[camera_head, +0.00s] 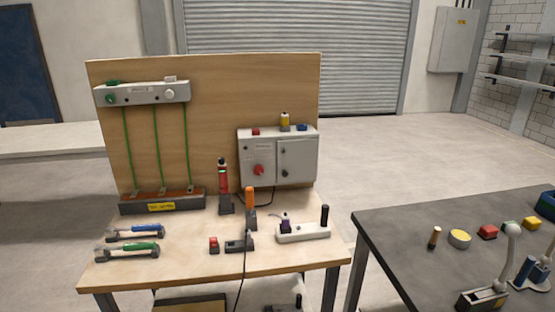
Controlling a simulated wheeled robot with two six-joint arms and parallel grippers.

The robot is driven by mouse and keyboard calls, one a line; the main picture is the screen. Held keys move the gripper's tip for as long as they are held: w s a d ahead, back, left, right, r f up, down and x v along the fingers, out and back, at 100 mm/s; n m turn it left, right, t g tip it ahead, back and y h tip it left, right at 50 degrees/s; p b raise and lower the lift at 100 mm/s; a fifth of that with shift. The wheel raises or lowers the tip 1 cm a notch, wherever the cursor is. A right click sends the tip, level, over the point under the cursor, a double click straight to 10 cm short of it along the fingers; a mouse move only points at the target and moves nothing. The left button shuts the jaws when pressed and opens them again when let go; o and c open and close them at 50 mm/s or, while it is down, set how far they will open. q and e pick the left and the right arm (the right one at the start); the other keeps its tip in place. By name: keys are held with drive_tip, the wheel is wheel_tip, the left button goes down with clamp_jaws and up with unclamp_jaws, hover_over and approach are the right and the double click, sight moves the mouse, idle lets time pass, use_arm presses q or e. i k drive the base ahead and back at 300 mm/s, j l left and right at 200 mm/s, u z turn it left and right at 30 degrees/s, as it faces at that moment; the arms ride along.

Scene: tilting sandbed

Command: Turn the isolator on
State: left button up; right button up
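A grey box (245,164) is mounted at the lower right of an upright wooden board and looks like the isolator. On the left of its front is a red rotary knob (259,170); its on or off position is too small to read. The right part of its front is a door panel (297,160) that looks closed, with small dark fittings. Small red (256,131), yellow (285,119) and blue (302,127) items sit on top of the box. Neither of my grippers is in view.
The wooden bench (190,258) holds a red tool (223,176), an orange-handled tool (249,197), a white strip (310,231) and two hammer-like tools (127,250). Green wires run down the board from a grey panel (143,94). A dark table (395,235) with coloured items stands right.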

sight(258, 169)
drive_tip(key=i+l+z, duration=0.5)
drive_tip(key=z, duration=0.15)
